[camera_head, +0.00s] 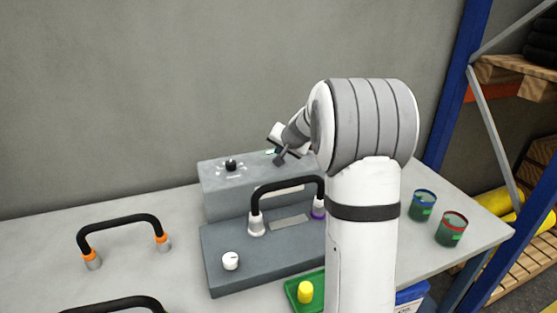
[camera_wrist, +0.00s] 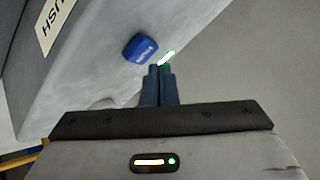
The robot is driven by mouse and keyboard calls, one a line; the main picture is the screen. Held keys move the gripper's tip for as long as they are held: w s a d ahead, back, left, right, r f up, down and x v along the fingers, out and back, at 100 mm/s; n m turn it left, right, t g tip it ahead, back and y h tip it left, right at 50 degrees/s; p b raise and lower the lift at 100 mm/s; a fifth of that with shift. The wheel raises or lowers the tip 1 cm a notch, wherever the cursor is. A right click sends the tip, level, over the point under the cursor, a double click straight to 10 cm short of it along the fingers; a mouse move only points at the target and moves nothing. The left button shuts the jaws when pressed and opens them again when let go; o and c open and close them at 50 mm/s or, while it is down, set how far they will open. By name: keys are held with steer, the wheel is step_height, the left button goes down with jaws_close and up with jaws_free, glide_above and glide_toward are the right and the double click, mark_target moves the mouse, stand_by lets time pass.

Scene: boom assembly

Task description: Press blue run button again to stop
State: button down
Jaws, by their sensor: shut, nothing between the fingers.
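The blue button (camera_wrist: 140,48) sits on the grey machine (camera_wrist: 90,75) in the wrist view, with small lettering on its face. My gripper (camera_wrist: 160,70) is shut and empty. Its fingertips are just beside the button, at its lower right in the picture; I cannot tell whether they touch it. A green-white light (camera_wrist: 167,58) glows right by the fingertips. In the head view my gripper (camera_head: 280,159) is over the top of the machine's rear block (camera_head: 215,185), and the blue button cannot be made out there.
A black knob (camera_head: 231,165) stands on the rear block. A black handle (camera_head: 287,184) arches over the front base, which carries a white knob (camera_head: 230,261). Another handle (camera_head: 119,221) stands at left. A green tray (camera_head: 318,280) and two cups (camera_head: 423,205) (camera_head: 451,229) are nearby.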

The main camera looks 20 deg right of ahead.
steer(key=shift+f, duration=0.2)
stand_by(0.5)
steer(key=shift+f+b, duration=0.3)
steer(key=shift+b, duration=0.35)
steer(key=shift+f+b, duration=0.5)
steer(key=shift+b, duration=0.1)
stand_by(0.5)
steer(key=shift+r, duration=0.15)
steer(key=shift+r+p, duration=0.6)
steer(key=shift+r, duration=0.2)
steer(key=shift+r+p, duration=1.9)
steer(key=shift+r, duration=0.65)
